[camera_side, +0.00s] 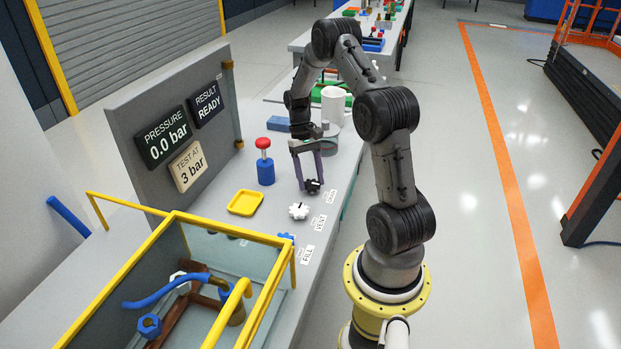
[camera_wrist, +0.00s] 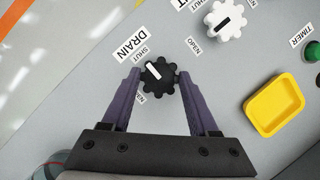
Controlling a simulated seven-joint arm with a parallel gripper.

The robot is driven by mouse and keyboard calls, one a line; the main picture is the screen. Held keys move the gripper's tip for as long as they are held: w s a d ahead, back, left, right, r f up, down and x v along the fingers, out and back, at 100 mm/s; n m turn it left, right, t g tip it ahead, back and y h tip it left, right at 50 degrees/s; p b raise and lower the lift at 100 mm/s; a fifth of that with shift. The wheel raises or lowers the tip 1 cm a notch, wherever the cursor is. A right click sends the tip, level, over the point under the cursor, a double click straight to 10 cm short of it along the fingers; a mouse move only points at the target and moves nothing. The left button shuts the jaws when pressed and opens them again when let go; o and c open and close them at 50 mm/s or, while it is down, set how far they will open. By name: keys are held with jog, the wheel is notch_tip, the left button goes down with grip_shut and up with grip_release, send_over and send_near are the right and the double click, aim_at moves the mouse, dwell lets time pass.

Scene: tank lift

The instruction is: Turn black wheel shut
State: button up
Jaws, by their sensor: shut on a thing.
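The black wheel (camera_wrist: 162,80) is a lobed knob on the grey bench beside the DRAIN label (camera_wrist: 125,45). Its white pointer mark lies at its upper left in the wrist view, roughly toward the small SHUT label (camera_wrist: 141,53). A second small label below it is partly covered by a finger. My gripper (camera_wrist: 159,75) is shut on the black wheel, one purple finger on each side. In the side view my gripper (camera_side: 309,182) reaches down to the black wheel (camera_side: 313,188), which it partly hides.
A white wheel (camera_side: 298,211) sits nearby at the VENT label, with a blue wheel (camera_side: 286,238) by FILL. A yellow tray (camera_side: 244,203) and red-topped blue button post (camera_side: 265,165) stand left. A yellow-framed tank (camera_side: 175,285) is in front. The panel reads 0.0 bar, READY.

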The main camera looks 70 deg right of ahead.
jog(key=o, duration=1.4)
jog(key=shift+c, duration=0.2)
jog(key=shift+r, duration=0.15)
jog(key=v, duration=1.3)
jog(key=shift+r, duration=0.35)
jog(key=shift+w, duration=0.2)
